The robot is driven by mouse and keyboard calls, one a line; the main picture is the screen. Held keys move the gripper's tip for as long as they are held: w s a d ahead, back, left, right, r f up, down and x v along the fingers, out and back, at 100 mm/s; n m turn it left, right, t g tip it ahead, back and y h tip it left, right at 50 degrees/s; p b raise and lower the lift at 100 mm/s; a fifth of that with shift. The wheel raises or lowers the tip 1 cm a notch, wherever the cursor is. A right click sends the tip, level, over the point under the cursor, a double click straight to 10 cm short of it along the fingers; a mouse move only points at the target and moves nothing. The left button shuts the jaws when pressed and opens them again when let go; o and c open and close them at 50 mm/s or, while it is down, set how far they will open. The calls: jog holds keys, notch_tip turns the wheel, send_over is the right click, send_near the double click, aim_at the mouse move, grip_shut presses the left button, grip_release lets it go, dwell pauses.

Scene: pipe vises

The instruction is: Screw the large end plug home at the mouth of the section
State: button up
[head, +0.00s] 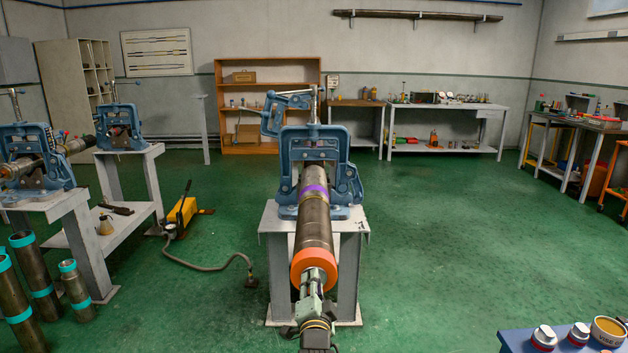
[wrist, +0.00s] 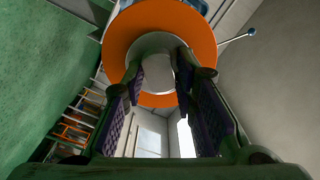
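The pipe section (head: 315,222) is a dark steel tube with a purple band, held in the blue middle vise (head: 318,150). Its near mouth carries the large end plug (head: 314,263), a broad orange ring with a grey round boss in its middle. In the wrist view the orange ring (wrist: 119,40) fills the top and the boss (wrist: 158,68) points at me. My gripper (head: 315,283) is in front of the plug, its two fingers (wrist: 161,75) on either side of the boss and appearing to press on it. The thread and seat behind the ring are hidden.
Two more blue vises stand at the left on grey benches (head: 75,207). Tubes with teal bands (head: 75,285) stand on the floor there. A yellow pump (head: 183,212) and its hose lie left of the middle stand. A blue table (head: 517,342) is at the lower right. The floor to the right is clear.

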jog(key=o, duration=0.4)
jog(key=shift+a, duration=0.1)
jog(key=shift+o, duration=0.2)
jog(key=shift+s+f, duration=0.1)
jog(key=shift+f, duration=0.05)
